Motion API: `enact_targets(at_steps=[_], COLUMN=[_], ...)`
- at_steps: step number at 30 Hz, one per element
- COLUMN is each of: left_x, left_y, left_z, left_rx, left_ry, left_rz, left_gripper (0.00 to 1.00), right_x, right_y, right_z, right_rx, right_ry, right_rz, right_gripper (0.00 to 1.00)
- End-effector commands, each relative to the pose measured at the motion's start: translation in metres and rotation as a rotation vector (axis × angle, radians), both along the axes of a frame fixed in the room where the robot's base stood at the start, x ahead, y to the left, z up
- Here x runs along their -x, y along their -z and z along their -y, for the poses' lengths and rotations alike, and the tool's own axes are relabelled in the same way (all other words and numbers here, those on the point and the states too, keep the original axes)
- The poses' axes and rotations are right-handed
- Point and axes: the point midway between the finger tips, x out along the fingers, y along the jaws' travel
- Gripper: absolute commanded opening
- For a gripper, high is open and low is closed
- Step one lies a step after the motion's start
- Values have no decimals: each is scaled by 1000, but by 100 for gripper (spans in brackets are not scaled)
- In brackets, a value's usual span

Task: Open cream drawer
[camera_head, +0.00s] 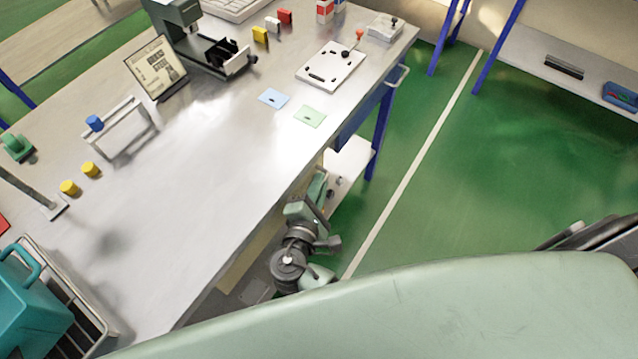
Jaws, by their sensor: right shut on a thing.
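A narrow strip of the cream drawer (248,258) shows below the front edge of the workbench, left of my right arm. The tabletop and my arm hide most of it, and its handle does not show clearly. I cannot tell how far it stands out. My right gripper (318,210) is low beside the front edge of the bench, shut at the drawer. The arm's joints cover part of the contact. My left gripper is not in view.
The workbench top (215,190) holds a white plate (332,68), a framed sign (156,68), yellow cylinders and a wire basket (75,290) with a teal container. A blue drawer (362,112) is farther along the bench. Green floor (480,180) to the right is clear.

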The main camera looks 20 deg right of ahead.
Motion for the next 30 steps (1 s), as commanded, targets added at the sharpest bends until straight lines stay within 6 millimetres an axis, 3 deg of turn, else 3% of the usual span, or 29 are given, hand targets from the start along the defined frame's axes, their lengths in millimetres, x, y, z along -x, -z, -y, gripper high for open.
enact_targets(at_steps=[11, 16, 20, 30], left_x=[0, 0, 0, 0], left_y=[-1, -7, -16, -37], left_z=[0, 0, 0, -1], left_rx=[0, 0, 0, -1], left_ry=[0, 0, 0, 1], left_rz=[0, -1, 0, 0], left_gripper=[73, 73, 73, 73], right_x=[3, 14, 32, 100], right_y=[1, 1, 0, 0], right_z=[1, 10, 24, 76], right_rx=[0, 1, 1, 2], right_ry=[-1, 0, -1, -1], right_rz=[-4, -7, -9, -9], right_gripper=[0, 0, 0, 0])
